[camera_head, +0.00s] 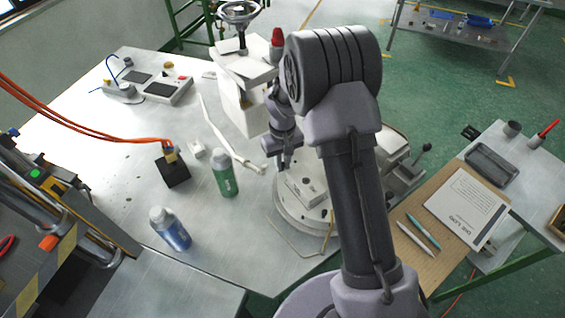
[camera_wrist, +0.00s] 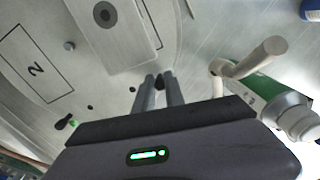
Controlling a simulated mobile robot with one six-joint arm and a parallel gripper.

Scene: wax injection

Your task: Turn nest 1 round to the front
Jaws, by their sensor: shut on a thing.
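The round pale turntable (camera_head: 284,213) stands right of the middle of the bench, partly hidden by my arm. A pale block with a round hole (camera_head: 302,187) sits on it and shows at the top of the wrist view (camera_wrist: 128,38). Left of it in the wrist view is an outlined rectangle marked 2 (camera_wrist: 36,68). No number 1 is readable, so I cannot tell which place is nest 1. My gripper (camera_head: 284,163) is low at the turntable's far edge. In the wrist view its fingers (camera_wrist: 160,82) are shut on a small dark peg (camera_wrist: 159,81).
A green bottle (camera_head: 224,174) stands left of the turntable, with a bent white rod (camera_wrist: 252,60) near it. A blue bottle (camera_head: 170,229) and black block (camera_head: 173,171) stand farther left. A bent thin rod (camera_head: 291,243) and yellow pointer (camera_head: 328,232) are at the near edge.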

